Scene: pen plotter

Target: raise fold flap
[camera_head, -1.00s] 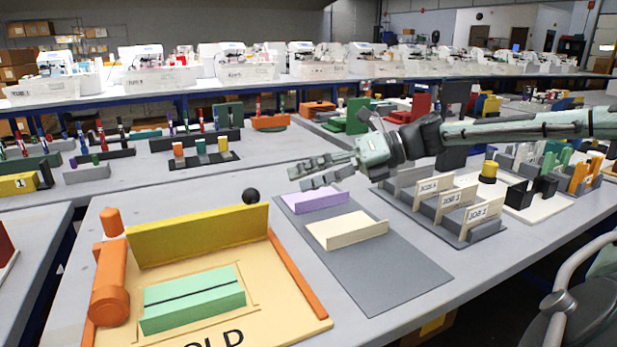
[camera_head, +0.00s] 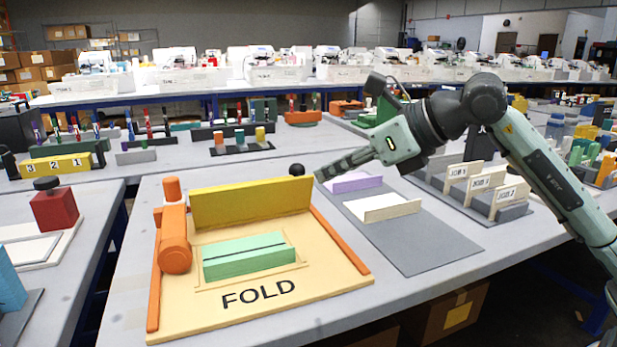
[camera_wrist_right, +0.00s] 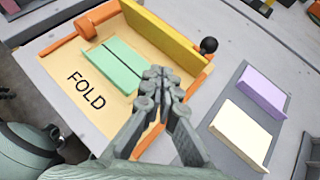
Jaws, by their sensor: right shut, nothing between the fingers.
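The fold station has a tan base (camera_head: 330,280) marked FOLD. Its yellow flap (camera_head: 250,203) stands upright along the back, with a black ball knob (camera_head: 297,170) at its right end. A green block (camera_head: 245,260) with a dark groove lies on the base. My right gripper (camera_head: 320,176) is shut and empty, just right of the knob in the head view; I cannot tell if it touches. In the wrist view the right gripper (camera_wrist_right: 162,78) points toward the station, with the yellow flap (camera_wrist_right: 165,38) and knob (camera_wrist_right: 208,45) beyond the fingertips. My left gripper is not in view.
An orange roller (camera_head: 175,240) and orange rails edge the base. To its right, a grey mat (camera_head: 430,245) holds a purple piece (camera_head: 352,183) and a cream piece (camera_head: 392,208). A rack with job cards (camera_head: 480,184) stands farther right. The front table edge is clear.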

